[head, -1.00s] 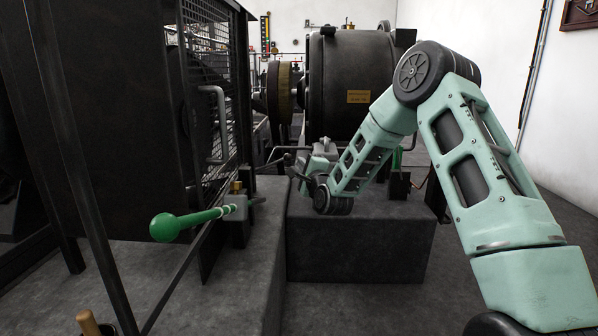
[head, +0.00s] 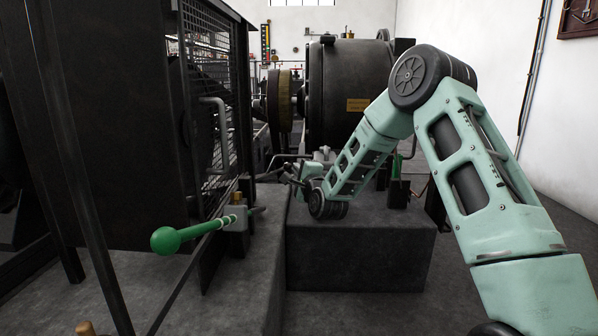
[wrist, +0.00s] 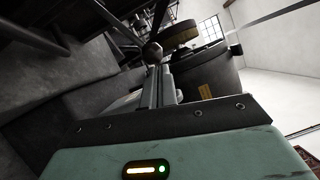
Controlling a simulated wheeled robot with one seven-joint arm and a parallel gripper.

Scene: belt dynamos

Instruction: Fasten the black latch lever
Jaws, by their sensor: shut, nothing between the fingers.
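A dark rod with a rounded black end, which looks like the black latch lever (wrist: 152,52), shows just beyond my fingertips in the wrist view. Contact between it and the fingers cannot be told. My gripper (wrist: 160,70) is shut and empty, its two grey fingers side by side. In the head view my gripper (head: 291,178) is small, over the far left part of the low dark plinth, beside the machine's base. My own wrist partly hides that area, and the lever's catch cannot be made out.
A green ball-ended lever (head: 190,234) sticks out at the left, near a mesh guard (head: 212,110) with a grey handle. A large dark dynamo drum (head: 345,95) with a belt pulley (head: 280,100) stands behind. The plinth (head: 360,255) front is bare. Free floor lies right.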

